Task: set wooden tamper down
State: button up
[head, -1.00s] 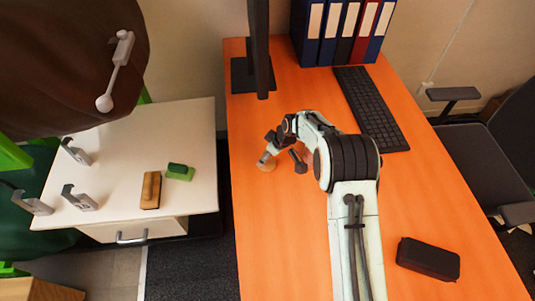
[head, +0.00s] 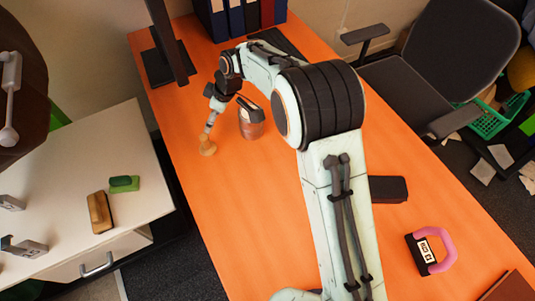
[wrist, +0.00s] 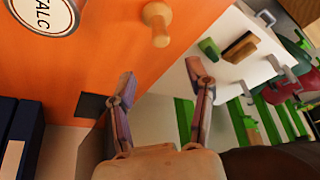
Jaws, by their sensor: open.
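The wooden tamper (head: 208,147) stands on the orange desk, near the desk's left edge in the head view. It also shows at the top of the wrist view (wrist: 158,22), with its handle toward my gripper. My gripper (head: 209,128) is just above the tamper in the head view. In the wrist view its two fingers (wrist: 160,72) are spread with nothing between them, and the tamper is beyond the fingertips, apart from them.
A jar (head: 251,122) labelled TALC stands right of the tamper. A monitor stand (head: 165,62) is behind. A white cabinet (head: 150,185) on the left holds a wooden brush (head: 99,212) and a green block (head: 124,183). A black case (head: 388,189) and a pink-handled item (head: 430,251) lie right.

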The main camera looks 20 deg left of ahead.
jog(key=s+d+r+m+h, duration=0.15)
jog(key=d+r+m, duration=0.3)
jog(key=d, duration=0.45)
jog(key=s+d+r+m+h, duration=0.1)
jog(key=s+d+r+m, duration=0.3)
jog(key=d, duration=0.6)
jog(key=s+d+r+m+h, duration=0.1)
jog(key=s+d+m, duration=0.7)
jog(key=s+d, duration=0.6)
jog(key=s, duration=0.3)
jog(key=shift+d+r, duration=0.2)
jog(key=shift+r, duration=0.1)
jog(key=shift+s, duration=0.1)
